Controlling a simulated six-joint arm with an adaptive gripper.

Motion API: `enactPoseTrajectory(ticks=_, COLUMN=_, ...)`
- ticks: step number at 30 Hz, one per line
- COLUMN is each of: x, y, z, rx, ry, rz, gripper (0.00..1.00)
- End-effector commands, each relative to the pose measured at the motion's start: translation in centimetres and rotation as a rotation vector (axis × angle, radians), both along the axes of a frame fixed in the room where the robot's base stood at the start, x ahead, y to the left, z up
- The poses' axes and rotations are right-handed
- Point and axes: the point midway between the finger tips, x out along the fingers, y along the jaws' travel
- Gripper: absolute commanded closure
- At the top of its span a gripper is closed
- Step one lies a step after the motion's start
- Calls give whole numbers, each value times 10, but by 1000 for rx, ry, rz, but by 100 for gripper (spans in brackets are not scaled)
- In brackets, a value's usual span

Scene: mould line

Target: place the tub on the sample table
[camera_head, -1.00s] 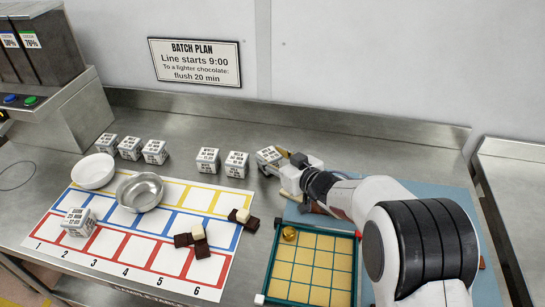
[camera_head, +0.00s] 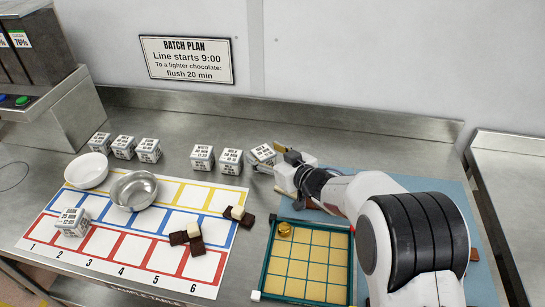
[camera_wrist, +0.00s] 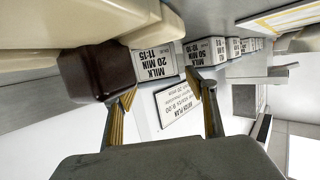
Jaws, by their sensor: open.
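Several white labelled cube tubs stand on the steel bench. The one nearest my gripper (camera_wrist: 160,93) is a tub (camera_head: 262,154) tilted in the head view beside my fingers. In the wrist view, a tub labelled MILK 20 MIN 11:15 (camera_wrist: 154,64) shows in the gap between my open fingers, beyond the tips; whether it is that same tub I cannot tell.
A white bowl (camera_head: 87,171) and a steel bowl (camera_head: 134,190) stand near a numbered chart (camera_head: 105,248). Dark and cream chocolate pieces (camera_head: 187,236) lie on it. A green-edged grid tray (camera_head: 263,268) is in front of my arm. A dark brown block (camera_wrist: 97,70) is close to one finger.

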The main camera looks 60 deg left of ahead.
Motion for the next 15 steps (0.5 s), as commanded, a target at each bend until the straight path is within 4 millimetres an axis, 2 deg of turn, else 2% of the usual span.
enactPoseTrajectory(ticks=8, x=0, y=-8, z=5, rx=0, ry=0, rz=0, gripper=44)
enactPoseTrajectory(ticks=15, x=1, y=-27, z=11, rx=0, ry=0, rz=-2, gripper=44)
